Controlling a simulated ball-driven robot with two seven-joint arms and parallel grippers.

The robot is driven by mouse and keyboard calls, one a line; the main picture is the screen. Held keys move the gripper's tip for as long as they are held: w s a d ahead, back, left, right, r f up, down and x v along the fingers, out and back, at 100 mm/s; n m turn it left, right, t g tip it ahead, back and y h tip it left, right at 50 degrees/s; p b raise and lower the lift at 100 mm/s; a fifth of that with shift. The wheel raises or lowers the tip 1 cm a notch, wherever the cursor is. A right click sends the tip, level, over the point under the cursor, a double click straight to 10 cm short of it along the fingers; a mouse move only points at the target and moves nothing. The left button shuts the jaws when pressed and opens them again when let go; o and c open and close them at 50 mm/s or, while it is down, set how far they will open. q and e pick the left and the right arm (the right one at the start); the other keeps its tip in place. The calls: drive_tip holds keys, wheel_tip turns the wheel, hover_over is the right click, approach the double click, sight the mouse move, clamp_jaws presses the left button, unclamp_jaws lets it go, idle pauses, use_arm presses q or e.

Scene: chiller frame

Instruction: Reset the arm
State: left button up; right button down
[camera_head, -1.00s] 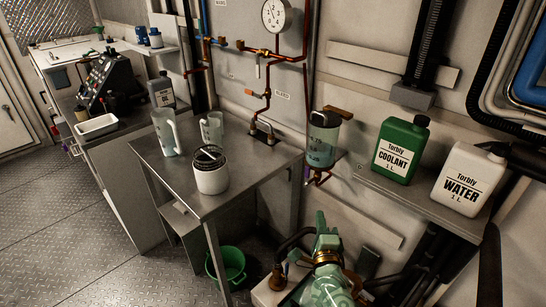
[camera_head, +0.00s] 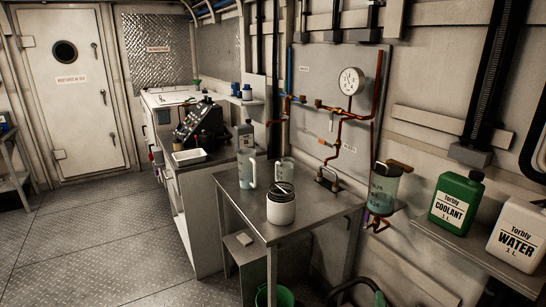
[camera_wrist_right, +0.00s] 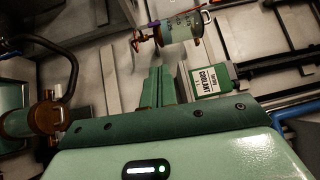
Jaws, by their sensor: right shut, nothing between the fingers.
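My right gripper (camera_head: 380,298) shows only as a small green tip at the bottom edge of the head view, right of the steel table. In the right wrist view its green fingers (camera_wrist_right: 158,86) are together, with nothing between them. The green coolant jug (camera_wrist_right: 207,80) and the clear cylinder with copper fittings (camera_wrist_right: 180,27) appear beyond the fingers, apart from them. My left gripper is in neither view.
The steel table (camera_head: 300,229) holds a white tub (camera_head: 281,209) and two clear jugs. A shelf at right bears the coolant jug (camera_head: 456,203) and a white water jug (camera_head: 518,236). A green bucket (camera_head: 275,297) stands below the table. The floor at left is clear.

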drive_tip(key=a+f+n+g+y, duration=0.2)
drive_tip(key=a+f+n+y, duration=0.1)
drive_tip(key=f+n, duration=0.5)
drive_tip(key=s+a+f+n+g+y, duration=0.1)
drive_tip(key=s+f+n+g, duration=0.2)
drive_tip(key=s+f+n, duration=0.35)
drive_tip(key=s+a+f+n+g+y, duration=0.25)
drive_tip(key=s+f, duration=0.55)
drive_tip(key=f, duration=0.4)
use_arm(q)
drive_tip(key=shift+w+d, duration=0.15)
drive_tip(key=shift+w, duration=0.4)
use_arm(e)
drive_tip(key=s+d+f+n+g, duration=0.1)
drive_tip(key=s+f+n+g, duration=0.1)
drive_tip(key=s, duration=1.1)
drive_tip(key=s+d+f+n+g+h, duration=0.1)
drive_tip(key=s+f, duration=0.5)
drive_tip(key=s, duration=0.6)
drive_tip(key=s+d+f+n+g+h, duration=0.1)
drive_tip(key=s+d+f+n+g, duration=0.2)
drive_tip(key=s+g, duration=0.4)
drive_tip(key=s+f+n, duration=0.1)
drive_tip(key=s+f, duration=0.1)
drive_tip(key=s, duration=0.4)
drive_tip(key=shift+s+d+n, duration=0.25)
drive_tip(key=shift+s+n, duration=0.05)
